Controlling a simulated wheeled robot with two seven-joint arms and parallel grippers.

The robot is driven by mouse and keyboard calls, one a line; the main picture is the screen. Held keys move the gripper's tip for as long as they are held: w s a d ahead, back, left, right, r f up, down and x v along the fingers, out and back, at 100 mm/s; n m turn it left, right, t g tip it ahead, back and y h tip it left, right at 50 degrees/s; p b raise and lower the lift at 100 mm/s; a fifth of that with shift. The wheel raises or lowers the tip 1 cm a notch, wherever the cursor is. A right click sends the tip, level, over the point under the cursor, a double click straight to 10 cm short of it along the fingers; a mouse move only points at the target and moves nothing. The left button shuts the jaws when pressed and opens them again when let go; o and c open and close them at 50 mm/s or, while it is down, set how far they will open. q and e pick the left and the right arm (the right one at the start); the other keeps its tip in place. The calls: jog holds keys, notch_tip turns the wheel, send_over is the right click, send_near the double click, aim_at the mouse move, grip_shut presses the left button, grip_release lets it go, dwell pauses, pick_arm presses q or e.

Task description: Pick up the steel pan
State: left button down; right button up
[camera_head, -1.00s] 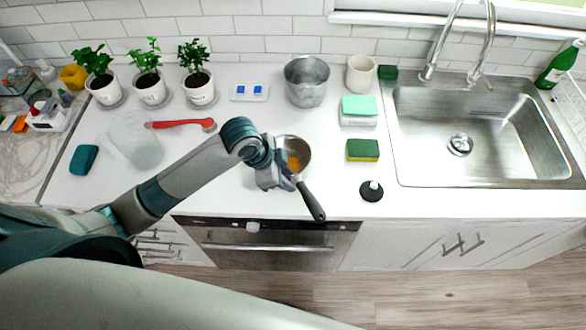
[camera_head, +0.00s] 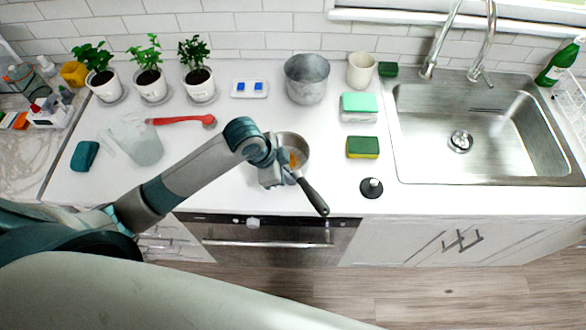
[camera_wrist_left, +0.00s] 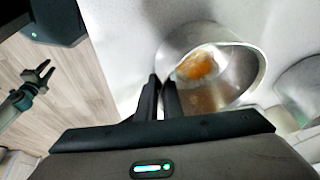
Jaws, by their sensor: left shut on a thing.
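The steel pan (camera_head: 303,148) is a small round pan with a dark handle (camera_head: 313,196) pointing toward the counter's front edge. Something orange lies inside it. My left gripper (camera_head: 284,170) is at the pan's near left side, partly hiding its rim. In the left wrist view the two black fingers (camera_wrist_left: 160,92) are close together at the rim of the pan (camera_wrist_left: 242,82), shut on it. I cannot tell if the pan is clear of the counter. My right gripper (camera_wrist_left: 38,74) shows small at the left of the wrist view, its fingers apart and empty.
A grey metal pot (camera_head: 307,82) stands behind the pan. A green-yellow sponge (camera_head: 363,148) and a black round object (camera_head: 371,188) are to the right. A clear container (camera_head: 142,145) and a red utensil (camera_head: 180,120) are to the left. The sink (camera_head: 410,120) is farther right.

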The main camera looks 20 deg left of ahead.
aim_at(297, 172)
pick_arm(q)
jog(key=shift+w+r+b, duration=0.1)
jog(key=shift+r+b, duration=0.3)
jog(key=shift+r, duration=0.15)
jog(key=r+b, duration=0.1)
jog(key=d+r, duration=0.1)
jog(key=r, duration=0.1)
jog(key=shift+r+b, duration=0.15)
jog(key=shift+b, duration=0.25)
jog(key=w+d+r+b, duration=0.1)
jog(key=d+r+b, duration=0.2)
jog(key=d+r, duration=0.3)
jog(key=shift+d+r, duration=0.3)
jog(key=shift+d, duration=2.05)
